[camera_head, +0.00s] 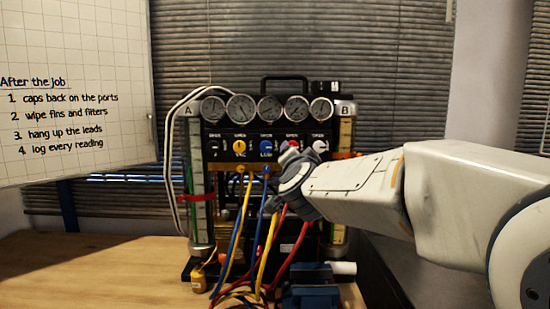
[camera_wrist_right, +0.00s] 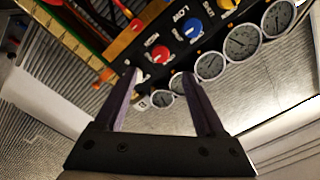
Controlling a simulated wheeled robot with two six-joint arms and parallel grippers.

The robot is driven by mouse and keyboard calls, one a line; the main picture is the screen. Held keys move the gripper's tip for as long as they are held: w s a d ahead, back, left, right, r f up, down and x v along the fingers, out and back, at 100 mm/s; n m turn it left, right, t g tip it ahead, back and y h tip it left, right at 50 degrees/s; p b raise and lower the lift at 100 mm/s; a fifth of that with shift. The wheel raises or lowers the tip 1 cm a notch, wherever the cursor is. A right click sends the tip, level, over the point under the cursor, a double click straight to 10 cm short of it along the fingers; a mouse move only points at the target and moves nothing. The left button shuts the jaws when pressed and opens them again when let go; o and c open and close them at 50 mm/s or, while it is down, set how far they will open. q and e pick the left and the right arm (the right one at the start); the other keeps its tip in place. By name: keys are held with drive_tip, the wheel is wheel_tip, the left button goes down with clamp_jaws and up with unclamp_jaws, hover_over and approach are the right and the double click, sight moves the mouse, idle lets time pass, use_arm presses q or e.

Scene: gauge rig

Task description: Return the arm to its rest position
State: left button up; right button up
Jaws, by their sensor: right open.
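My right arm (camera_head: 355,185) comes in from the right in the head view and reaches across the front of the gauge rig (camera_head: 262,130). Its right gripper (camera_head: 284,178) is close in front of the rig, below the right-hand knobs; its fingers are hard to make out there. In the right wrist view the two fingers of the right gripper (camera_wrist_right: 159,82) stand apart with nothing held between them. Beyond them are the rig's red knob (camera_wrist_right: 157,53), blue knob (camera_wrist_right: 190,28) and a row of gauges (camera_wrist_right: 242,40). My left gripper is not in view.
Yellow, blue and red hoses (camera_head: 262,255) hang from the rig close to the right gripper. A blue block (camera_head: 310,290) sits at the front. The wooden table (camera_head: 95,270) is clear at left. A whiteboard (camera_head: 75,130) stands left, blinds (camera_head: 300,45) behind.

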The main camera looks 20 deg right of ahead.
drive_tip(key=s+a+f+n+g+y+p, duration=0.35)
drive_tip(key=s+a+f+n+y, duration=0.2)
drive_tip(key=a, duration=0.45)
drive_tip(key=s+a+f+n+g+y+p, duration=0.2)
drive_tip(key=s+a+f+n+g+y, duration=0.35)
drive_tip(key=a, duration=0.55)
drive_tip(key=s+a+f+n+g+h+p, duration=0.1)
drive_tip(key=s+a+f+n+g+p, duration=0.2)
drive_tip(key=s+f, duration=0.55)
drive_tip(key=s+d+f+n+g+h, duration=0.2)
drive_tip(key=s+d+n, duration=0.1)
drive_tip(key=s, duration=0.5)
drive_tip(key=s+d+f+n+g+h, duration=0.1)
drive_tip(key=s+d+n+g+h, duration=0.1)
drive_tip(key=s, duration=0.6)
drive_tip(key=shift+d+f+n+g+p, duration=0.45)
drive_tip(key=shift+d+g, duration=0.25)
drive_tip(key=shift+d, duration=0.1)
